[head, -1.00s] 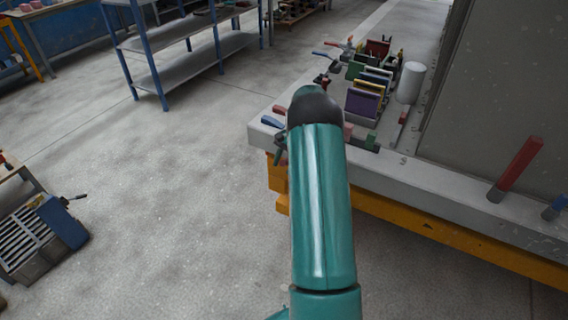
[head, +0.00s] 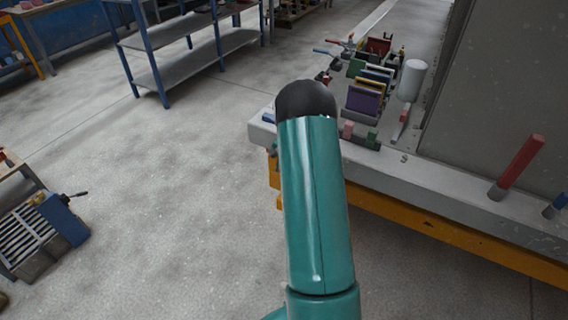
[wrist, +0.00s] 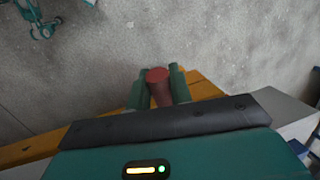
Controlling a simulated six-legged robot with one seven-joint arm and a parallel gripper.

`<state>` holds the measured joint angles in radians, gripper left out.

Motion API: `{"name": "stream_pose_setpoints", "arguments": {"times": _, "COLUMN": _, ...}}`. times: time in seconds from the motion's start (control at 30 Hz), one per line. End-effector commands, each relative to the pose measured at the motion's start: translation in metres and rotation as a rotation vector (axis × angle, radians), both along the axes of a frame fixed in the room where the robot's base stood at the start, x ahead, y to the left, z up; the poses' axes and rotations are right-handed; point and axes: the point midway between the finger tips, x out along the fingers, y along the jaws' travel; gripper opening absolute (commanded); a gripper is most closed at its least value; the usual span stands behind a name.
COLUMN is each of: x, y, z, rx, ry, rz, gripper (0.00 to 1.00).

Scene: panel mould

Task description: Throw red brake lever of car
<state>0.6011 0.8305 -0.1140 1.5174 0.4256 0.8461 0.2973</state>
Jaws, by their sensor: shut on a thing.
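In the wrist view my gripper (wrist: 158,88) is shut on a dark red round lever (wrist: 158,76), with one green finger on each side of it. The lever's round end faces the camera, and its lower part is hidden by my wrist housing. In the head view my arm hides the gripper and this held lever. A different red lever (head: 522,163) stands tilted on the grey edge of the car (head: 455,195) at the right, apart from my arm.
A blue lever (head: 556,205) is at the far right edge. A blue-framed shelf (head: 187,75) stands at the back left. The floor between is open.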

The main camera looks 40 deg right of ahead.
Motion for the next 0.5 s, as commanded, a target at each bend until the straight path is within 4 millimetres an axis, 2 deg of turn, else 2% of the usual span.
{"name": "stream_pose_setpoints", "arguments": {"times": 0.2, "x": -0.002, "y": 0.006, "z": -0.023, "rx": -0.190, "ry": -0.064, "rz": 0.003, "gripper": 0.00}}
{"name": "stream_pose_setpoints", "arguments": {"times": 0.5, "x": -0.001, "y": 0.003, "z": -0.057, "rx": -0.451, "ry": -0.157, "rz": 0.004, "gripper": 0.00}}
